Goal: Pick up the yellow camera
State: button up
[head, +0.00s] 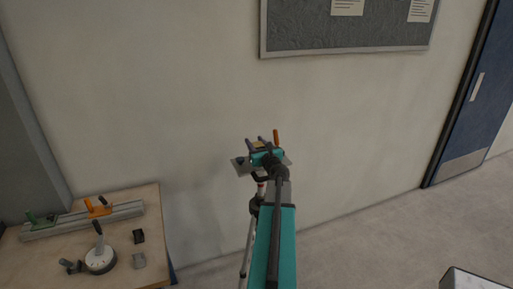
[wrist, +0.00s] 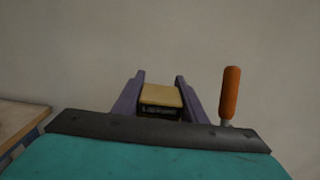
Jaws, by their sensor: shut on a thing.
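The yellow camera (wrist: 161,95) shows as a yellow block with a dark lower front. It sits between the two purple fingers of my gripper (wrist: 160,79), which are shut on it, one at each side. In the head view the camera (head: 260,144) is a small yellow patch, mostly hidden by my gripper (head: 256,140) and arm. A tripod (head: 249,246) stands below my gripper, partly behind my arm. I cannot tell whether the camera still touches the tripod. An orange handle (wrist: 231,92) stands upright to the right of the camera.
A wooden table (head: 84,196) at lower left bears a rail with green and orange clamps (head: 82,221), a round dial device (head: 100,260) and small dark and grey blocks. A plain wall lies behind, with a grey noticeboard (head: 300,27). Floor at right is mostly clear.

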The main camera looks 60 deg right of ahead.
aim_at(263, 146)
jog(key=shift+r, duration=0.1)
jog(key=shift+r+b, duration=0.45)
jog(key=shift+r, duration=1)
jog(key=shift+s+a+r, duration=0.1)
jog(key=shift+r, duration=0.15)
jog(key=b+v, duration=0.1)
jog(key=v, duration=0.2)
jog(key=b+v, duration=0.2)
jog(key=v, duration=0.2)
jog(key=b+v, duration=0.2)
jog(key=v, duration=0.1)
jog(key=shift+a+r, duration=0.3)
jog(key=shift+a, duration=0.2)
jog(key=b, duration=0.4)
jog(key=shift+s+a+r, duration=0.1)
jog(key=shift+s+a, duration=0.1)
jog(key=shift+s, duration=0.05)
jog(key=s+a+b, duration=0.1)
jog(key=b, duration=0.4)
jog(key=shift+b, duration=0.4)
jog(key=b+v, duration=0.1)
jog(key=b, duration=0.2)
jog(key=b+v, duration=0.1)
jog(key=b, duration=0.3)
jog(key=shift+s+a+r+b, duration=0.2)
jog(key=shift+s+b, duration=0.05)
jog(key=shift+b, duration=0.05)
